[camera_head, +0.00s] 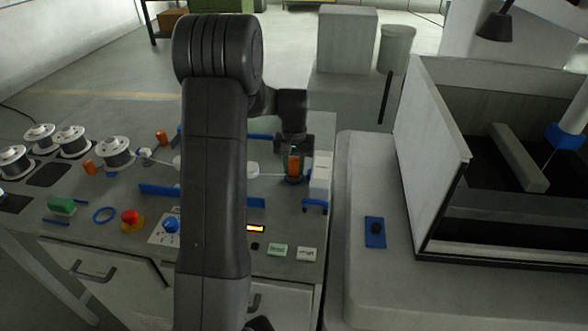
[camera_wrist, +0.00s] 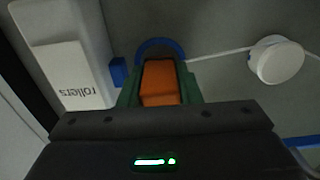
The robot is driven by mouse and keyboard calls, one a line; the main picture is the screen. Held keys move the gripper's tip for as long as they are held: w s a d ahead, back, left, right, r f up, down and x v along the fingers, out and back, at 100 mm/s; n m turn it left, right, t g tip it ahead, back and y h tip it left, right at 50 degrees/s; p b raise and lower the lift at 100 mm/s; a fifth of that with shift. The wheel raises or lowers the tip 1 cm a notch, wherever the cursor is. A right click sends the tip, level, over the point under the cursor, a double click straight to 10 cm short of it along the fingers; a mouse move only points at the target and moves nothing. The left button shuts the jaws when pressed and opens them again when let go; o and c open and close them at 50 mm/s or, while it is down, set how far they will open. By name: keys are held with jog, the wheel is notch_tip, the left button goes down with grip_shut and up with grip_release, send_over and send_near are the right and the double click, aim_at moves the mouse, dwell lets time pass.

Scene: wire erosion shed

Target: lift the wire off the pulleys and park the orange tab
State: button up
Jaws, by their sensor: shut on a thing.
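My gripper (camera_head: 294,157) is shut on the orange tab (camera_wrist: 160,82), which sits between its green fingers in the wrist view. The orange tab also shows in the head view (camera_head: 294,167), beside the white box. A blue ring-shaped part (camera_wrist: 160,46) curves behind the tab; I cannot tell whether they touch. The pale wire (camera_wrist: 222,54) runs from near the tab to a white round pulley (camera_wrist: 276,60). In the head view, another white pulley (camera_head: 145,153) stands farther left with wire beside it. My arm hides the middle of the wire's run.
A white box marked "rollers" (camera_wrist: 75,75) stands close to the tab. Several wire spools (camera_head: 115,151) stand at left. Blue rails (camera_head: 160,190), a red stop button (camera_head: 131,216) and another orange piece (camera_head: 162,137) are on the bench. A machine tank (camera_head: 432,155) stands right.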

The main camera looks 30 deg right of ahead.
aim_at(294, 158)
notch_tip(294, 158, up, 12)
jog(key=shift+r+p, duration=0.15)
jog(key=shift+p, duration=0.2)
notch_tip(294, 158, up, 3)
jog(key=p, duration=0.2)
jog(key=shift+p, duration=0.35)
jog(key=shift+f+b, duration=0.7)
jog(key=shift+f, duration=0.5)
jog(key=w+a+p, duration=0.2)
jog(key=w+a, duration=0.8)
jog(key=a, duration=0.2)
jog(key=shift+p, duration=0.4)
jog(key=shift+w, duration=0.1)
